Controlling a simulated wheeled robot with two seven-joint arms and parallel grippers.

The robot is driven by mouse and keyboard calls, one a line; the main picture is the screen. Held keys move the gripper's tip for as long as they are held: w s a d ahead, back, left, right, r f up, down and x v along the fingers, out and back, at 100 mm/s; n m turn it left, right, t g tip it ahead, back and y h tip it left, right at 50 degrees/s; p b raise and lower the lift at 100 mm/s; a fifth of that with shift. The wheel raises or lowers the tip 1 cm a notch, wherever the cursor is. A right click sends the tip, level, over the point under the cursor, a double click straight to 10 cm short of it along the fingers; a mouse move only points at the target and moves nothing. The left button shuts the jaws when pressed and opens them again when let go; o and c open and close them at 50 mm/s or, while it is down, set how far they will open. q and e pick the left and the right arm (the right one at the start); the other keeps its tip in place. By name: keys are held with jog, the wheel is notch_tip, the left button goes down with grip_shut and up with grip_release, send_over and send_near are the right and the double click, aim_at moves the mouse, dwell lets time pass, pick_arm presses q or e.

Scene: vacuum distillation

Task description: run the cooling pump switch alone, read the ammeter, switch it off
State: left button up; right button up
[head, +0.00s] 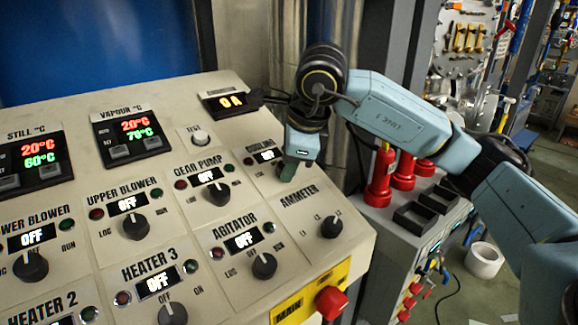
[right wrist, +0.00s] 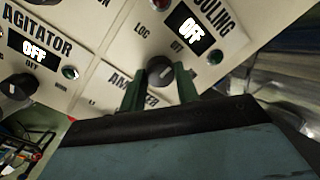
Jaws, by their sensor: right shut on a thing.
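The cooling pump switch (right wrist: 160,70) is a round black knob on the sloped cream panel, under a display (right wrist: 190,40) that reads OFF. My right gripper (head: 289,172) is over it in the head view and mostly hides the knob there. In the right wrist view the green fingers of my right gripper (right wrist: 160,84) are shut on the knob, one on each side. The ammeter readout (head: 231,100) at the panel's top shows 0A. The ammeter selector (head: 332,226) is a black knob below and right of the gripper. My left gripper is not in view.
Close by are the gear pump knob (head: 216,193) and the agitator knob (head: 264,265), both under OFF displays. A red main knob (head: 331,302) stands out at the panel's lower right. Red cylinders (head: 381,175) stand right of the panel, under my right arm.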

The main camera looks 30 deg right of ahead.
jog(key=shift+r, duration=0.1)
dwell(0.5)
jog(key=o, duration=1)
jog(key=shift+c, duration=0.2)
jog(key=v, duration=1.3)
jog(key=shift+r, duration=0.15)
